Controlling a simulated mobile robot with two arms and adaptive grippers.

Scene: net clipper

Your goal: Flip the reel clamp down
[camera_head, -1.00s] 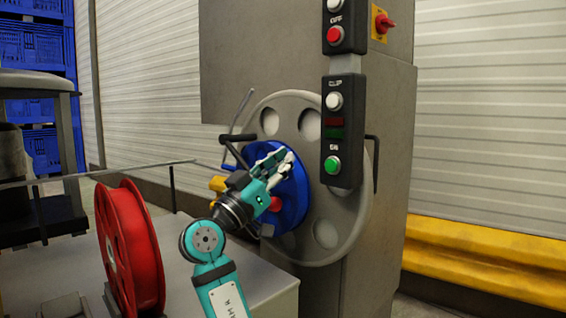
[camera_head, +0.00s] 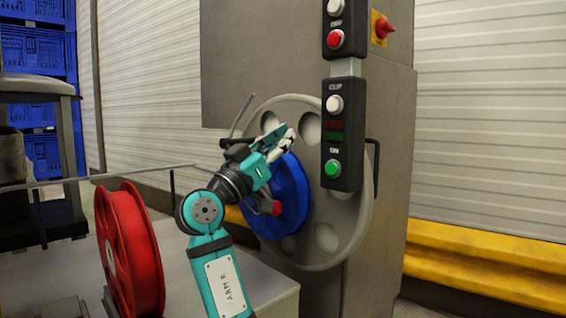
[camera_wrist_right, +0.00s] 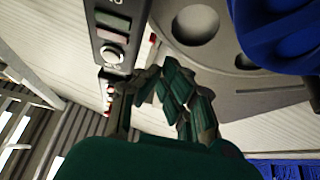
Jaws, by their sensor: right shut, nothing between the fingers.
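A large grey disc (camera_head: 345,225) with round holes carries a blue reel (camera_head: 290,195) on its face. A red-tipped piece (camera_head: 277,208) sits at the reel's centre, with a short grey lever beside it; I cannot tell for sure that this is the reel clamp. My right gripper (camera_head: 288,137) is shut and empty, in front of the disc above the blue reel, and its arm covers part of the reel. In the right wrist view, the gripper's fingers (camera_wrist_right: 170,85) show below the disc (camera_wrist_right: 196,40) and the blue reel (camera_wrist_right: 282,32). My left gripper is not in view.
A control panel (camera_head: 342,115) with buttons hangs just right of the gripper; it also shows in the wrist view (camera_wrist_right: 108,30). A dark bent handle (camera_head: 238,139) is at the disc's upper left. A red reel (camera_head: 130,250) stands at left. A yellow barrier (camera_head: 480,262) runs along the right.

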